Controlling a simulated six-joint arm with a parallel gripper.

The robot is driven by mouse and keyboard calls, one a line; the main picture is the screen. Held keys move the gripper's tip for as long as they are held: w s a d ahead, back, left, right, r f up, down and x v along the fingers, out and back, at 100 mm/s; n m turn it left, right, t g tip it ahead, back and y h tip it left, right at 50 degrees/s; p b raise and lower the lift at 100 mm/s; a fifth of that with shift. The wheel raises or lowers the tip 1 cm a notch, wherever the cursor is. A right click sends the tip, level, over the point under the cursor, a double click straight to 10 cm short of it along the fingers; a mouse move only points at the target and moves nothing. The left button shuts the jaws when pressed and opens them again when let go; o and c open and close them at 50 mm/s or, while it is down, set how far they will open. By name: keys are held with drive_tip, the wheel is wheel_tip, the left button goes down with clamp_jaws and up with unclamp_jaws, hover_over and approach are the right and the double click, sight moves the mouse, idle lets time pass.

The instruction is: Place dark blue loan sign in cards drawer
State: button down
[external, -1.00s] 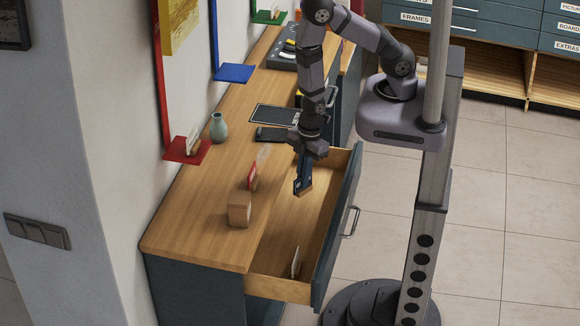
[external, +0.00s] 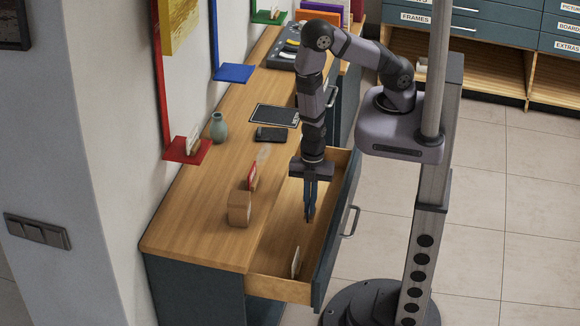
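The dark blue loan sign (external: 309,203) shows as a narrow, nearly edge-on strip at my gripper (external: 310,198). My gripper points straight down into the open drawer (external: 277,289) and appears shut on the sign. The fingers partly hide the sign, and its wooden base is hard to make out. I cannot tell whether the sign touches the drawer floor. The drawer is pulled out to the right of the counter, and no label on it is readable from here.
A small pale sign (external: 296,262) stands in the drawer's near part. A red sign (external: 252,177) and a wooden block (external: 239,209) stand on the counter near the drawer. A black device (external: 271,135), a tablet (external: 274,114) and a green vase (external: 219,127) are farther back.

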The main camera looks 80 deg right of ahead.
sight(309, 217)
drive_tip(key=shift+f, duration=2.9)
drive_tip(key=shift+f+b, duration=0.1)
drive_tip(key=shift+b, duration=0.2)
drive_tip(key=c, duration=2)
unclamp_jaws()
drive_tip(key=r+p, duration=0.1)
drive_tip(key=r, duration=0.3)
drive_tip(key=d+r+p, duration=0.1)
drive_tip(key=r, duration=0.3)
drive_tip(key=r+p, duration=0.2)
drive_tip(key=r, duration=0.2)
drive_tip(key=shift+d+r, duration=0.1)
drive_tip(key=shift+d, duration=0.3)
drive_tip(key=shift+w, duration=0.1)
